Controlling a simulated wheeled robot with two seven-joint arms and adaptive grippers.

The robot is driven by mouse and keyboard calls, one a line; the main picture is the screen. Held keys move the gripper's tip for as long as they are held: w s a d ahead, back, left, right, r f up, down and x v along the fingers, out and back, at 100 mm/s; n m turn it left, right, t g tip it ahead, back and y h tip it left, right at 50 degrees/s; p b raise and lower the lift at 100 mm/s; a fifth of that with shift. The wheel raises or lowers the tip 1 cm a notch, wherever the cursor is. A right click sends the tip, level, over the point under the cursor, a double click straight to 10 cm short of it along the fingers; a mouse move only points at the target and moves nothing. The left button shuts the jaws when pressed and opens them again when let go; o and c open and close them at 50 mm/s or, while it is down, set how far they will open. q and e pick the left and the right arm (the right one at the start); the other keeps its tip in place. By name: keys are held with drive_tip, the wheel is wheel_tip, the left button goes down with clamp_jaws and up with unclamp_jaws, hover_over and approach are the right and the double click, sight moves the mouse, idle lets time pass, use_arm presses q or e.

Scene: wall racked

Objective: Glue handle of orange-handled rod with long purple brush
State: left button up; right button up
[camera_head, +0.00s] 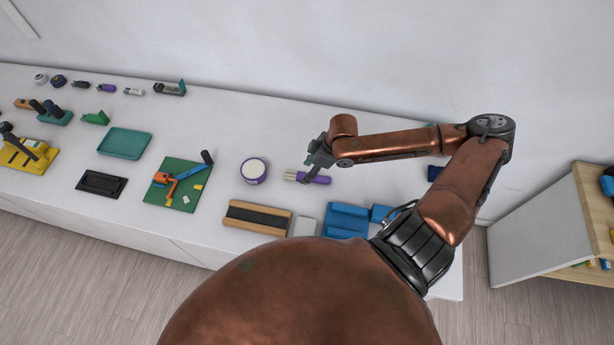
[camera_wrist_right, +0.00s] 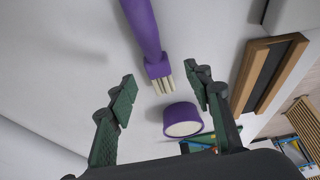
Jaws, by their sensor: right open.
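The long purple brush (camera_head: 320,179) lies on the white counter, its pale bristles pointing left. In the right wrist view the brush (camera_wrist_right: 143,30) shows between my open fingers, handle toward the top. My right gripper (camera_head: 312,166) is open and empty, close over the brush; I cannot tell whether it touches. A round purple pot (camera_head: 253,181) with a pale top stands left of the brush, and also shows in the wrist view (camera_wrist_right: 182,115). An orange piece (camera_head: 168,179), with a blue dark-tipped rod, is on the green mat (camera_head: 185,201); I cannot tell whether it is the orange-handled rod. My left gripper is not seen.
A wooden tray with a dark channel (camera_head: 285,226) and blue blocks (camera_head: 345,217) stand along the front edge. A teal tray (camera_head: 124,142), a black tray (camera_head: 101,184) and a yellow holder (camera_head: 17,155) are at the left. Small tools line the back.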

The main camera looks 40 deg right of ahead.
sight(303, 176)
drive_tip(key=x, duration=0.4)
drive_tip(key=shift+w+d+f, duration=0.1)
drive_tip(key=shift+f, duration=0.2)
drive_tip(key=c, duration=1.2)
